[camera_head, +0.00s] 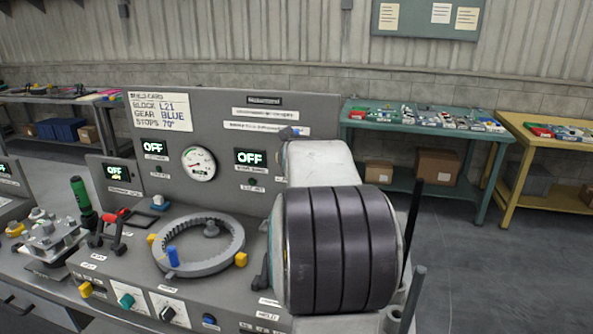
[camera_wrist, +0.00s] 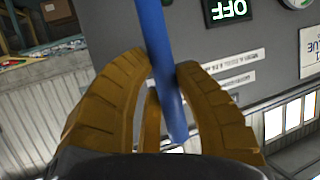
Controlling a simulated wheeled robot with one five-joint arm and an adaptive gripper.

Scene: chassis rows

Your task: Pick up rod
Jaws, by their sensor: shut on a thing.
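A blue rod (camera_wrist: 153,28) runs down through the wrist view between the brown ribbed fingers of my gripper (camera_wrist: 163,64). The fingers are shut on it, and one end shows low between them. Its other end is cut off by the top of the picture. In the head view my gripper and the held rod are hidden behind my own large black and white arm joint.
A teal table (camera_head: 480,150) and yellow table (camera_head: 543,140) stand behind at right. Open floor lies at right.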

